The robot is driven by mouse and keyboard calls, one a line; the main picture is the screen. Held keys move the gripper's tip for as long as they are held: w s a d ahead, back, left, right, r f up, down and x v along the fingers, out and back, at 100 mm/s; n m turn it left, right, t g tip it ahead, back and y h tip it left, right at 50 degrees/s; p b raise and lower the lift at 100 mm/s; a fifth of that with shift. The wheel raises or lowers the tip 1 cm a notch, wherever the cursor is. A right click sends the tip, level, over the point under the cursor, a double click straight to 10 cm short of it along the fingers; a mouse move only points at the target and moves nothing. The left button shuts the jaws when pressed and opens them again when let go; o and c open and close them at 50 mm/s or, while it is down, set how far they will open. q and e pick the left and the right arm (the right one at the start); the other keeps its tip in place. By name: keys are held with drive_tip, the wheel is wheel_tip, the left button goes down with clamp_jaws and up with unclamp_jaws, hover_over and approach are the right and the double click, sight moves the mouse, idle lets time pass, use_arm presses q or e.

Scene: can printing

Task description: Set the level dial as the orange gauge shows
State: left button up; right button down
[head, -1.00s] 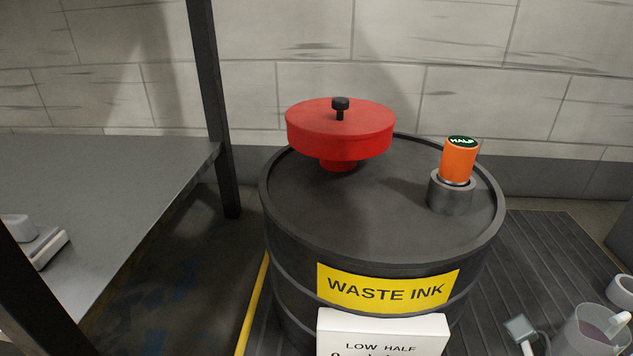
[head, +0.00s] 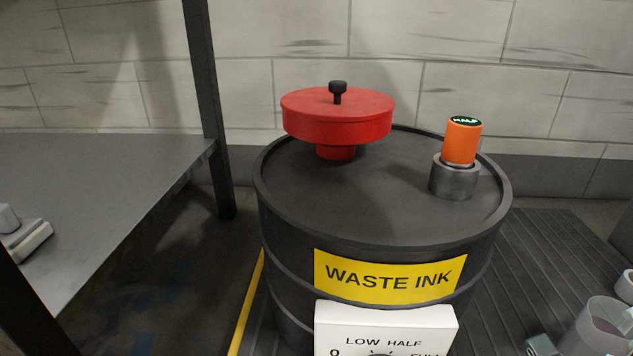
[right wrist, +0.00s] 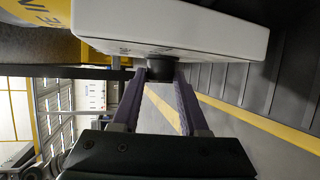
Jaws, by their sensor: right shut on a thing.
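The orange gauge (head: 462,142) stands upright in a grey collar (head: 454,180) on the drum lid. Its dark green cap reads HALF. The white dial panel (head: 385,318) is on the drum's front, below the WASTE INK label. It shows the marks 0, LOW, HALF and part of FULL. Only a sliver of the dark level dial shows at the picture's bottom edge, so its setting cannot be read. In the right wrist view, my right gripper (right wrist: 162,76) is shut on the black dial knob (right wrist: 160,68) at the white panel (right wrist: 175,28). My left gripper is not in view.
The dark waste ink drum (head: 300,215) carries a red funnel-like lid (head: 338,118) with a black knob. A grey shelf (head: 90,190) with a dark post stands at left. A clear cup (head: 600,335) is at lower right. Yellow floor lines run beside the drum.

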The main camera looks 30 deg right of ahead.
drive_tip(key=shift+f, duration=0.1)
drive_tip(key=shift+c, duration=2.2)
unclamp_jaws()
drive_tip(key=p+v, duration=0.2)
drive_tip(key=v, duration=0.8)
drive_tip(key=shift+p, duration=0.4)
